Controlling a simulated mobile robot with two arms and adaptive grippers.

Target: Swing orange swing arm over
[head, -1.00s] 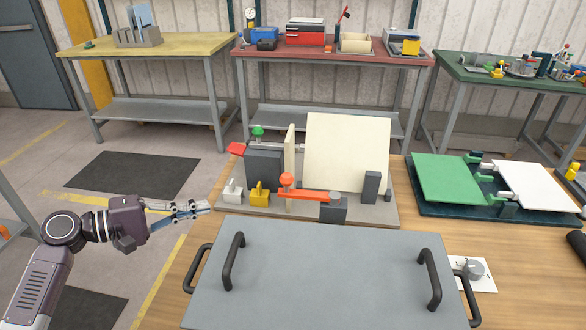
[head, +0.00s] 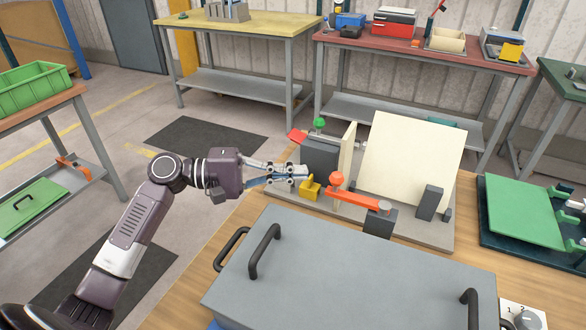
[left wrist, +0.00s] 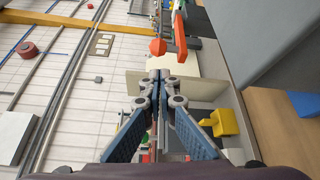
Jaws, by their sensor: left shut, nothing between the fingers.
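The orange swing arm (head: 353,198) lies across the front of the panel bender fixture, from an orange knob (head: 336,179) at its left end to a dark grey pivot block (head: 379,222) at its right. It also shows at the top of the left wrist view (left wrist: 179,32), with the knob (left wrist: 158,47) beyond my fingertips. My left gripper (head: 303,172) is shut and empty, left of the knob and apart from it, close to the yellow block (head: 311,188). The cream panel (head: 410,160) stands tilted behind the arm. My right gripper is not in view.
A grey cover with black handles (head: 360,265) fills the front of the wooden table. A dark block (head: 319,157) with a green knob (head: 319,122) stands behind my left gripper. A green-panel fixture (head: 520,212) is at the right.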

